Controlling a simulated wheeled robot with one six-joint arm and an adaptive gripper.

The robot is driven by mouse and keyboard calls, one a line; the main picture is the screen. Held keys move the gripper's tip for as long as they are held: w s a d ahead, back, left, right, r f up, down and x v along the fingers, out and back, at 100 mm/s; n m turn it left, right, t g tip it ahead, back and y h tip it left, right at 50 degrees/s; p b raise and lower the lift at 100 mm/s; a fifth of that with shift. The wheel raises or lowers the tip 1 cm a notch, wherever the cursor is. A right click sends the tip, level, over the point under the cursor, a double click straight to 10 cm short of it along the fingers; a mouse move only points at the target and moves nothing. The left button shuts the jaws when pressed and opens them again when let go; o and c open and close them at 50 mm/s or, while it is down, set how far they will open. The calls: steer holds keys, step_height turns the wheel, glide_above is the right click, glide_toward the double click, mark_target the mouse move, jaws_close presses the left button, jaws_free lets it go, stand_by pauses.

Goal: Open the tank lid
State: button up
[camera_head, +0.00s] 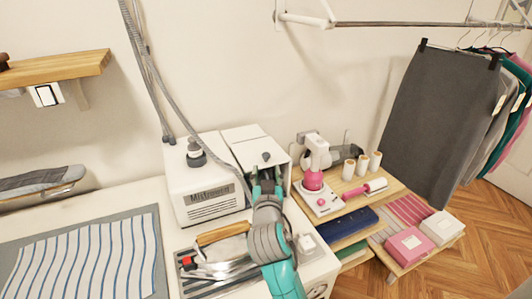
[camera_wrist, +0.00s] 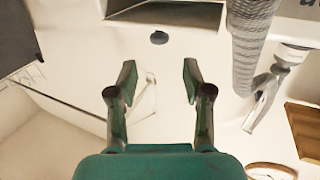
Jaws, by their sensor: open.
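The tank is the white box beside the grey-lettered steam unit (camera_head: 208,190). Its pale lid (camera_head: 245,157) has a small dark knob (camera_head: 266,156). In the wrist view the knob (camera_wrist: 159,37) is a dark oval on a white panel, centred beyond my fingertips. A dark recess (camera_wrist: 165,14) shows past the knob; I cannot tell if it is the tank's inside. My teal gripper (camera_head: 265,183) is at the tank's front side, just below the knob in the picture. Its two fingers (camera_wrist: 159,78) are apart with nothing between them, not touching the knob.
A ribbed grey hose (camera_wrist: 252,50) runs close on the right in the wrist view. An iron (camera_head: 222,250) with a wooden handle lies in front of the steam unit. A pink-and-white machine (camera_head: 315,180) and thread spools stand on the wooden shelf at right.

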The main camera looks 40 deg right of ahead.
mark_target(266, 157)
steer(key=x, duration=0.9)
steer(key=shift+w+d, duration=0.2)
steer(key=shift+d, duration=0.05)
jaws_close()
